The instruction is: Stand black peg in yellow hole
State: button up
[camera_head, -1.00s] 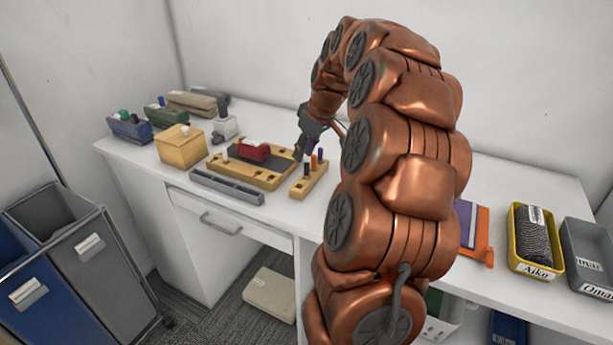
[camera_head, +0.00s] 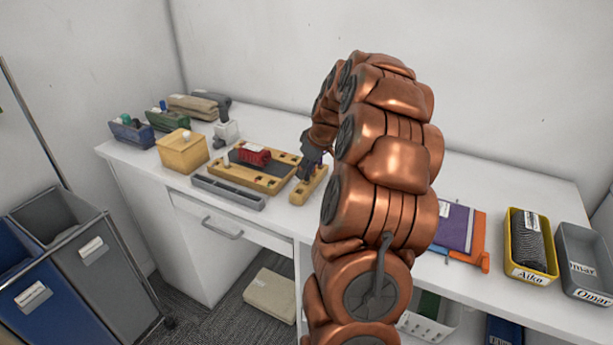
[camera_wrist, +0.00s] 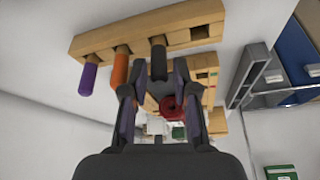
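The wooden peg rack (camera_head: 300,191) stands on the white table, right of the wooden board (camera_head: 262,183). In the wrist view the rack (camera_wrist: 100,40) bears a purple peg (camera_wrist: 88,78), an orange peg (camera_wrist: 119,68) and the black peg (camera_wrist: 158,58) in a row. My gripper (camera_wrist: 160,70) is at the black peg, one finger on each side, with small gaps seeming to show between fingers and peg. In the head view my gripper (camera_head: 311,160) is low over the rack and hides the pegs. I cannot make out a yellow hole.
Purple and orange items (camera_head: 460,230) and labelled bins (camera_head: 528,262) are at right.

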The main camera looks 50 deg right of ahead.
jog(key=shift+c, duration=0.5)
jog(key=c, duration=0.4)
jog(key=shift+c, duration=0.2)
jog(key=shift+r, duration=0.1)
